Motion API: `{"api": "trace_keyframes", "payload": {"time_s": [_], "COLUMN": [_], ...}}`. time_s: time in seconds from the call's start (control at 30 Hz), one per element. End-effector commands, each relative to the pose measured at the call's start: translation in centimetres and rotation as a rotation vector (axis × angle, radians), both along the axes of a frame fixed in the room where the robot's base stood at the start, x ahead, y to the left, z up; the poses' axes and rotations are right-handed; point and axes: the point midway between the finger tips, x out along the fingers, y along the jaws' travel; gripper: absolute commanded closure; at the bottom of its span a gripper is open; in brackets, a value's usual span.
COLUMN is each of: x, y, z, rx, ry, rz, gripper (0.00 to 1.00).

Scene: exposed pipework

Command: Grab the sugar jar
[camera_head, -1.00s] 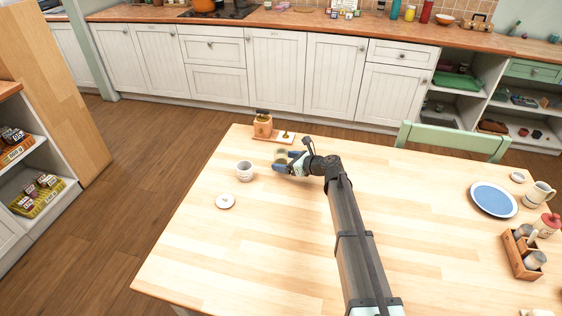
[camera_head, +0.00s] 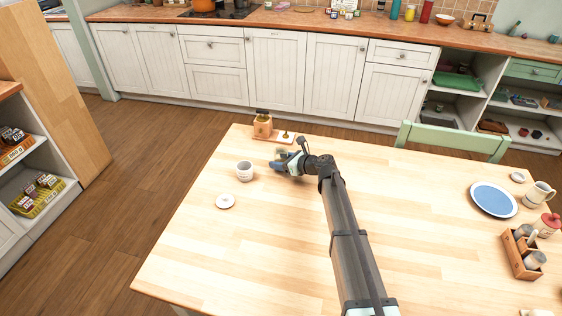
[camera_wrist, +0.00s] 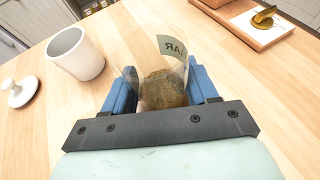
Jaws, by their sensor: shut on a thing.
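The sugar jar (camera_wrist: 166,88) is clear glass with brown grains inside and a label ending in "AR". In the wrist view it sits between the two blue fingers of my gripper (camera_wrist: 160,92), which is shut on it. In the head view my gripper (camera_head: 279,164) is low over the far left part of the table and largely hides the jar. I cannot tell whether the jar's base touches the table.
A white mug (camera_head: 244,172) and a round white lid (camera_head: 225,201) stand left of my gripper on the wooden table (camera_head: 260,260). A wooden stand (camera_head: 263,128) is just behind. A blue plate (camera_head: 493,199) and a wooden caddy (camera_head: 521,262) are at the right.

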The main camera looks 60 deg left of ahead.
Motion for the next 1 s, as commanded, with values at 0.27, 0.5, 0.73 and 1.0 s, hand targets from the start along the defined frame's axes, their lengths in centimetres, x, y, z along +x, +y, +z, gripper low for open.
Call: {"api": "trace_keyframes", "payload": {"time_s": [0.27, 0.5, 0.73, 1.0], "x": [0.0, 0.0, 0.0, 0.0], "y": [0.0, 0.0, 0.0, 0.1], "z": [0.0, 1.9, 6.1, 9.2], "rx": [0.001, 0.002, 0.003, 0.001], "ry": [0.0, 0.0, 0.0, 0.0], "rz": [0.0, 0.0, -0.001, 0.0], "gripper": [0.78, 0.78, 0.78, 0.78]}}
